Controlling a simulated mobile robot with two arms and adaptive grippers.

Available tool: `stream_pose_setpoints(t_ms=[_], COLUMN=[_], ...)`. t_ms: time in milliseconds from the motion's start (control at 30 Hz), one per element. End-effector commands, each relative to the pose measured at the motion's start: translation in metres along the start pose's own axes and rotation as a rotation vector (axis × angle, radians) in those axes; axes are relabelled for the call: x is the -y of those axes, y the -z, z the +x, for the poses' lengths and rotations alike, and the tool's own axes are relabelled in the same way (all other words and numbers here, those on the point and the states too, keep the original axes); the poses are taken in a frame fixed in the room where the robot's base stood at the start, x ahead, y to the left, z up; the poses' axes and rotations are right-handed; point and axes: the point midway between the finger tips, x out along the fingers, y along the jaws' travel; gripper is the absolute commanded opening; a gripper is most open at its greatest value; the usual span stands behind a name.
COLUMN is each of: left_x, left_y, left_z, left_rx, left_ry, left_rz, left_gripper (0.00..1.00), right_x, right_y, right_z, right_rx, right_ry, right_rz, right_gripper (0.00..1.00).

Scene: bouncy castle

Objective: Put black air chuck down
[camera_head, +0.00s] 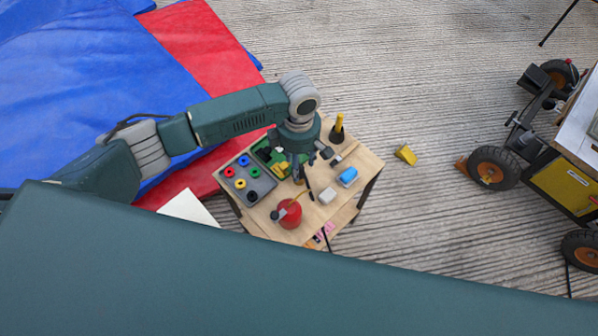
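My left gripper (301,175) points down over the middle of a small wooden table (362,158). Thin dark parts show at its tips, but they are too small to tell fingers from a held thing. I cannot make out the black air chuck for sure; it may be in or under the gripper, where the arm hides part of the tabletop. A grey tray (262,183) with several coloured rings, one of them black, lies left of the gripper. A red round object (290,213) with a small dark piece beside it stands at the table's front. My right gripper is out of view.
A blue block (347,177) and a white block (327,196) lie right of the gripper. A yellow-handled tool (338,124) stands at the back. A yellow wedge (405,154) lies on the floor. A wheeled cart (558,180) stands far right.

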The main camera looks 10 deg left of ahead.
Motion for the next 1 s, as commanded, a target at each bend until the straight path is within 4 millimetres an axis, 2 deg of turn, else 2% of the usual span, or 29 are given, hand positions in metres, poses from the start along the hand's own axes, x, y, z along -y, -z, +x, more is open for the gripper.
stream_pose_setpoints(t_ms=[100, 200, 467, 700, 1000], left_x=[0.002, 0.001, 0.001, 0.001, 0.001], left_y=[0.0, 0.0, -0.001, -0.001, 0.0], left_z=[0.019, 0.028, 0.03, 0.03, 0.029], left_rx=[-0.001, 0.0, 0.001, 0.001, 0.001], left_ry=[0.001, 0.0, -0.001, -0.001, -0.001], left_rz=[0.0, 0.0, 0.001, 0.001, 0.001], left_gripper=[0.45, 0.45, 0.45, 0.0, 0.0], right_x=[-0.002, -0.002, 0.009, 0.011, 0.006], right_y=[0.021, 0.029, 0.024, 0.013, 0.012], right_z=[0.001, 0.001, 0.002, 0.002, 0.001], right_rx=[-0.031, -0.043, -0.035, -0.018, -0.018], right_ry=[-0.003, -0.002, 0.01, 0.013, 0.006], right_rz=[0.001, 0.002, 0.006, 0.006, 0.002], right_gripper=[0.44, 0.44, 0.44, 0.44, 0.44])
